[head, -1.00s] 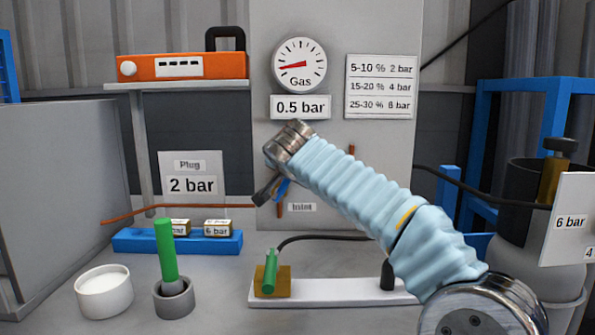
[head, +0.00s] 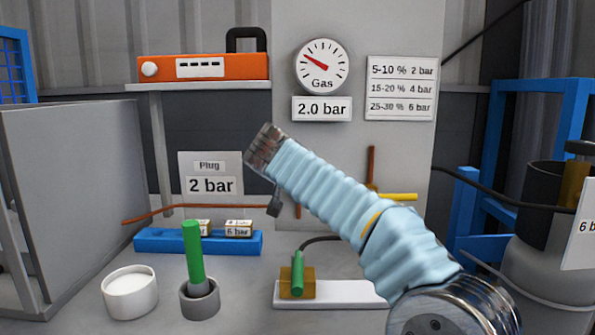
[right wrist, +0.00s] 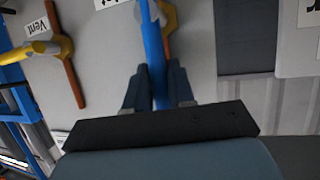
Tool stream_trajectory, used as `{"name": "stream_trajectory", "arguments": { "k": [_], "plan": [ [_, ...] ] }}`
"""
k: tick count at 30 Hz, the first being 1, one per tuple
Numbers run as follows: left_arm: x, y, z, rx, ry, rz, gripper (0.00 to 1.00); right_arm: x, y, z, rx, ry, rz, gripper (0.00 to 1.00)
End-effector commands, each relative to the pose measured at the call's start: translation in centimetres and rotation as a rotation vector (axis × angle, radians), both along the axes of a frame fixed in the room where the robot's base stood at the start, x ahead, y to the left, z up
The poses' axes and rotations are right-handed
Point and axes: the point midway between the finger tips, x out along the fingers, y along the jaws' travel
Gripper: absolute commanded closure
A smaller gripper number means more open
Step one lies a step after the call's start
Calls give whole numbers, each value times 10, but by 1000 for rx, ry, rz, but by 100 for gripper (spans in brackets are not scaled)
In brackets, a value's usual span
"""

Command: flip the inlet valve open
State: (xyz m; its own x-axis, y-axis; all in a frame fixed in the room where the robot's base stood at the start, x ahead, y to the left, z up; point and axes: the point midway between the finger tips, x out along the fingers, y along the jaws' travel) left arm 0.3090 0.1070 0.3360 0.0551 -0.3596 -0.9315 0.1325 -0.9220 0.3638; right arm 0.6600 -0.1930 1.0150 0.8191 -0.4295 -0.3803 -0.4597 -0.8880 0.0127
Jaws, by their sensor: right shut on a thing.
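The blue valve handle (right wrist: 151,35) runs down from a yellow valve body (right wrist: 170,18) on a copper pipe in the right wrist view. My right gripper (right wrist: 158,76) is shut on this handle, one dark finger on each side. In the head view the right gripper (head: 273,206) is small and dark in front of the grey panel; my sleeved arm hides the handle and the inlet label. The round gas gauge (head: 321,67) has its needle toward upper left, and the sign under it (head: 321,108) reads 2.0 bar. My left gripper is not in view.
A vent valve with a yellow handle (head: 398,196) sits right of my arm on the panel (head: 385,145). Below stand a green rod in a grey cup (head: 199,300), a white cup (head: 130,293) and a blue tray (head: 160,241). A gas cylinder (head: 535,260) stands at right.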

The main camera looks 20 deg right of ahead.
Motion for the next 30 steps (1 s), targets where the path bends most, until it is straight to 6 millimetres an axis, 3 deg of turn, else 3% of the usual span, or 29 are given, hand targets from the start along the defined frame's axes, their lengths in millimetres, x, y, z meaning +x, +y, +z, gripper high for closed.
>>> {"name": "stream_trajectory", "arguments": {
  "k": [9, 10, 14, 23, 30],
  "plan": [
    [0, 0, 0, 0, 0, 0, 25, 0, 2, -2, -2, 4, 4, 100],
    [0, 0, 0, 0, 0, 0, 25, 0, 2, -2, -2, 4, 4, 74],
    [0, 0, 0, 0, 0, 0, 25, 0, 2, -2, -2, 2, 3, 56],
    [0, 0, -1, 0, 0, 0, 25, -1, 2, 0, -2, 1, 3, 56],
    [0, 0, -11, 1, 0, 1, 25, -33, 20, 13, -1, -1, 7, 56]
  ]
}}
